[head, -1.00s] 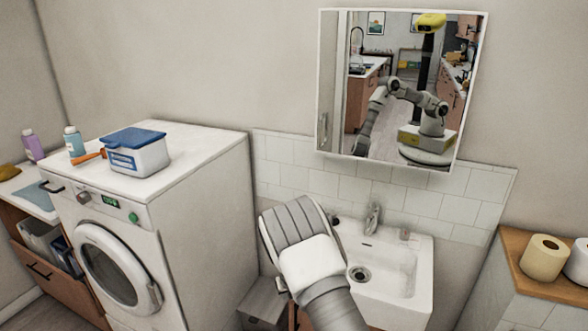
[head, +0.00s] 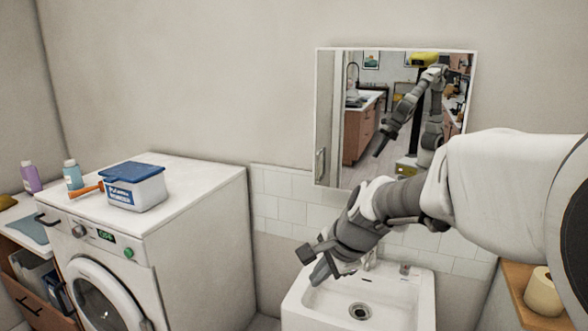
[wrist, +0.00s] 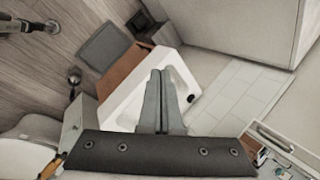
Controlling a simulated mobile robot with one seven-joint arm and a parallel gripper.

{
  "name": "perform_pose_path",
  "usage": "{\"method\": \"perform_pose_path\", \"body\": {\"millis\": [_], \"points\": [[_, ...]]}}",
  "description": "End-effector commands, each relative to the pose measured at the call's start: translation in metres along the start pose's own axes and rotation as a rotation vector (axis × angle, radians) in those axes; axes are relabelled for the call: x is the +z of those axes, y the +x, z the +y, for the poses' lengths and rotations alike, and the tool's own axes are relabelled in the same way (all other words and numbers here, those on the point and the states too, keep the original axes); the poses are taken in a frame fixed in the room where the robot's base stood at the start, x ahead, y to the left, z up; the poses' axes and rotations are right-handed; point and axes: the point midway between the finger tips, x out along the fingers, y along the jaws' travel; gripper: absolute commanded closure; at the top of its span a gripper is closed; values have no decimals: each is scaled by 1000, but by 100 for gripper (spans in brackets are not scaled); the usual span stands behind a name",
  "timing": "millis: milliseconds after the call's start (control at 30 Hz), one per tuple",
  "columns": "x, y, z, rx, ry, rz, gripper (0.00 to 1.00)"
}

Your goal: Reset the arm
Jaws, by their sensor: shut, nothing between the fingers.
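My arm reaches in from the right in the head view and bends down at the wrist. My gripper (head: 322,270) hangs above the left side of the white sink (head: 422,300), pointing down and to the left. In the wrist view my gripper's two fingers (wrist: 161,100) lie together, shut with nothing between them. The sink (wrist: 118,108) shows behind the fingers there, partly hidden by them. My arm also shows in the wall mirror (head: 345,165).
A washing machine (head: 205,230) stands left of the sink, with a blue-lidded box (head: 135,188), an orange-handled tool and bottles at its far side. A toilet roll (head: 543,292) sits on a wooden shelf at right. The tap (head: 371,258) rises behind the basin.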

Motion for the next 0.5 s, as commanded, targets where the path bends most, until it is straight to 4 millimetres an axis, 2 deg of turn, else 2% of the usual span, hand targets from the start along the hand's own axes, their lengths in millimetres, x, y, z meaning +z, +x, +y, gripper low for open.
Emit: {"method": "perform_pose_path", "body": {"millis": [33,200,500], "points": [[2,-19,9,-6,-82,10,100],[9,-67,46,8,-381,52,100],[16,-128,124,95,-886,164,100]]}}
